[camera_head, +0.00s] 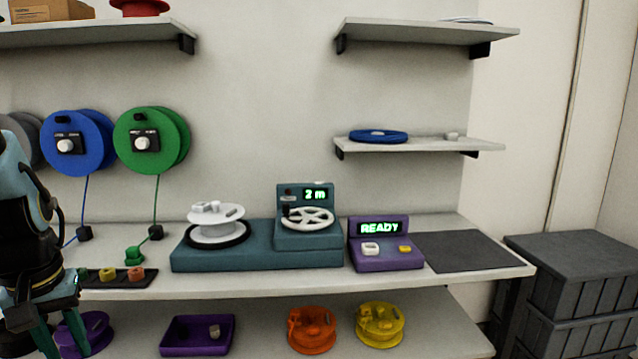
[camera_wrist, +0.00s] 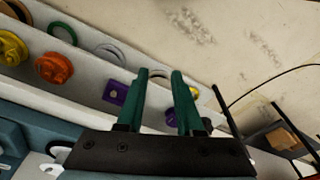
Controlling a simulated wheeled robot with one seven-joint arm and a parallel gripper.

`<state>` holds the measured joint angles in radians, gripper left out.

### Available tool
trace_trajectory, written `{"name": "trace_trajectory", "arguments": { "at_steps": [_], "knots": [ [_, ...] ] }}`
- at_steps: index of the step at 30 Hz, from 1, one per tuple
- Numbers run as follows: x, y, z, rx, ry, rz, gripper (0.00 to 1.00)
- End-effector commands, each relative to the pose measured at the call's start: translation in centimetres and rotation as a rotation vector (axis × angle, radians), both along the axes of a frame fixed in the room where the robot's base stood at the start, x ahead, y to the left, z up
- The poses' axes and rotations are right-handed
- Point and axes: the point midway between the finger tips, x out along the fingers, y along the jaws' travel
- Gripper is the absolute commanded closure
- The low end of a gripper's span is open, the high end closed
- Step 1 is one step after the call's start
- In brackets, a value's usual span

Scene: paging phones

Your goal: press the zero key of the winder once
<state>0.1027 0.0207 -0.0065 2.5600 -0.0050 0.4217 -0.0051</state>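The winder (camera_head: 225,258) is a long teal machine on the workbench. A white spool (camera_head: 215,232) stands on its left part. Its raised right part carries a white spoked wheel (camera_head: 307,218) and an upright panel whose green display (camera_head: 315,194) reads "2 m". Small dark parts (camera_head: 288,198) sit left of the display; I cannot tell which is the zero key. My gripper (camera_head: 62,343) hangs at the far left, low in front of the bench, well away from the winder. In the wrist view its teal fingers (camera_wrist: 161,75) are apart with nothing held between them.
A purple unit (camera_head: 385,262) reading "READY", with a white and a yellow key, stands right of the winder, then a dark mat (camera_head: 466,251). Blue (camera_head: 83,150) and green (camera_head: 150,165) reels hang on the wall. A lower shelf holds orange (camera_head: 310,335) and yellow (camera_head: 380,330) spools.

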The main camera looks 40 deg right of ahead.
Motion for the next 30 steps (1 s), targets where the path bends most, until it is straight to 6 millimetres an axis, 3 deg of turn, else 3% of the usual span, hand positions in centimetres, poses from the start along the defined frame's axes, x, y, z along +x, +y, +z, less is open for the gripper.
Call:
{"name": "trace_trajectory", "arguments": {
  "at_steps": [1, 9, 30],
  "knots": [
    [0.0, 0.0, 0.0, 0.0, 0.0, 0.0, 0.71],
    [0.0, 0.0, 0.0, 0.0, 0.0, 0.0, 1.0],
    [0.0, 0.0, 0.0, 0.0, 0.0, 0.0, 1.0]
  ]
}}
